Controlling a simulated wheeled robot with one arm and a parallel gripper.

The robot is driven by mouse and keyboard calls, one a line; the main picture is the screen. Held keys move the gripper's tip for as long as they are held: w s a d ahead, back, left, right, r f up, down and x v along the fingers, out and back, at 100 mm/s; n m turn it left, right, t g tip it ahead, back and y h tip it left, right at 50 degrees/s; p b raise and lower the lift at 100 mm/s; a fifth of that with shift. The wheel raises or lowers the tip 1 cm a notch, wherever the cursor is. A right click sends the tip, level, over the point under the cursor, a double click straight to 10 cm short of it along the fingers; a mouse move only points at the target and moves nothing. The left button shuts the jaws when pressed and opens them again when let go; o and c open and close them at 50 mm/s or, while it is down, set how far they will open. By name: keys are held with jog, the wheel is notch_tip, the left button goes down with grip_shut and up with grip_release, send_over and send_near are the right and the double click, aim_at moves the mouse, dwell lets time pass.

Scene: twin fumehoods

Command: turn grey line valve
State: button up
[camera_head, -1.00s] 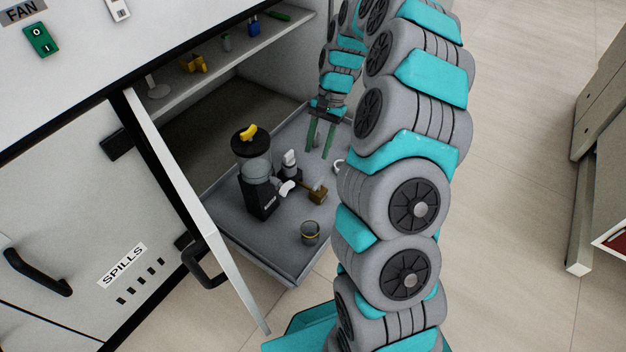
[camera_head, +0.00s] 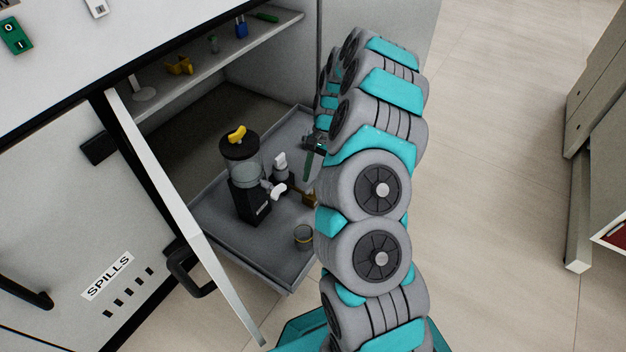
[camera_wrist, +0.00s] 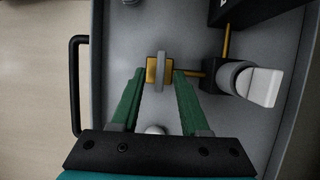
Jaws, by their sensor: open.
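The grey line valve is a small brass block with a flat grey handle (camera_wrist: 161,70), on a thin brass line in the wrist view. In the head view its brass body (camera_head: 309,200) is partly hidden by my arm. My gripper (camera_wrist: 160,73) is open, its two green fingers pointing at the valve. The fingertips lie on either side of the grey handle in the picture; I cannot tell contact or depth. In the head view my gripper (camera_head: 309,178) is above the tray, mostly hidden by my arm.
A black unit with a clear vessel and yellow knob (camera_head: 237,134) stands on the grey tray (camera_head: 230,241). A white-handled valve (camera_wrist: 262,87) is right of the grey one. A small cup (camera_head: 303,236) stands near the tray's front. The open cabinet door (camera_head: 190,225) is at left.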

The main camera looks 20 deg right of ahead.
jog(key=shift+s+a+f, duration=0.1)
jog(key=shift+a+f, duration=0.05)
jog(key=shift+f, duration=0.35)
grip_shut()
